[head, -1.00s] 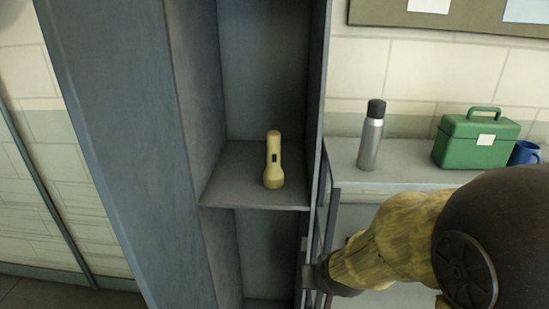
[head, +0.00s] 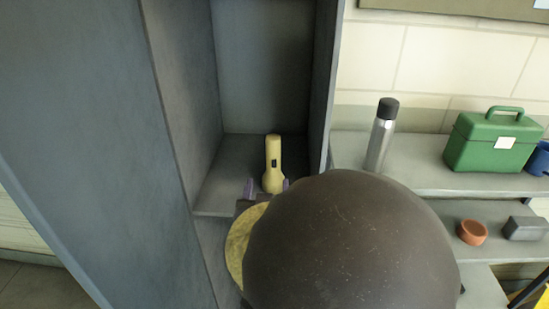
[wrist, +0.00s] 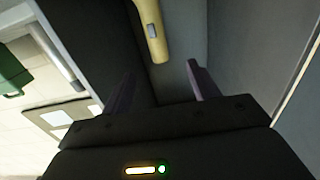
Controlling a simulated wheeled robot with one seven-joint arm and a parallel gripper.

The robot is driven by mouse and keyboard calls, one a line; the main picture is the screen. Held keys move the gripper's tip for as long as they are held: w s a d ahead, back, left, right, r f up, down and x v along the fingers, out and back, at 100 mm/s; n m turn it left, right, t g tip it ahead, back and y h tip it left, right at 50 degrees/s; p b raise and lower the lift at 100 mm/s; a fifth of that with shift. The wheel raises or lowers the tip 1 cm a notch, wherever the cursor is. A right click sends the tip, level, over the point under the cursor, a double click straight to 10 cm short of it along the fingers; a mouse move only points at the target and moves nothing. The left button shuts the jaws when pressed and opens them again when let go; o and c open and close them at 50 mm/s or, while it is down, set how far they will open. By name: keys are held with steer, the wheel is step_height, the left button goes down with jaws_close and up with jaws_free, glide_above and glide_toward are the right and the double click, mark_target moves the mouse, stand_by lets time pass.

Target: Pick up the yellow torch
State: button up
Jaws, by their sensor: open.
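The yellow torch (head: 273,163) stands upright on the shelf of a tall grey locker, with a small dark switch on its side. My gripper (head: 266,188) is at the front of that shelf, its two purple fingertips showing on either side of the torch's lower part. My arm hides the rest of the gripper. In the wrist view the torch (wrist: 152,30) lies ahead of the open fingers (wrist: 160,80), and its near end appears beyond the fingertips. I see no contact between fingers and torch.
The locker's grey side walls (head: 180,90) stand close on both sides. To the right, a shelf (head: 430,178) holds a silver flask (head: 381,140), a green box (head: 492,142) and a blue mug (head: 541,160). An orange bowl (head: 472,232) and a grey block (head: 525,228) sit lower.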

mark_target(273, 152)
steer(key=w+p, duration=0.1)
steer(key=w, duration=0.2)
steer(key=w+p, duration=0.2)
steer(key=w, duration=0.2)
steer(key=w+p, duration=0.1)
steer(key=w, duration=0.3)
steer(key=shift+w+d+r, duration=0.15)
steer(key=shift+w+r, duration=0.05)
steer(key=shift+r, duration=0.1)
steer(key=shift+w+f, duration=0.2)
steer(key=shift+w, duration=0.25)
steer(key=shift+s+r, duration=0.1)
steer(key=shift+s, duration=0.15)
steer(key=shift+w+d+p, duration=0.25)
steer(key=shift+w+p, duration=0.65)
steer(key=shift+p, duration=0.05)
steer(key=shift+w+f+p, duration=0.15)
steer(key=shift+w+p, duration=0.35)
steer(key=shift+w, duration=0.4)
steer(key=shift+w+f+p, duration=0.1)
steer(key=shift+w+p, duration=0.4)
steer(key=shift+w, duration=0.4)
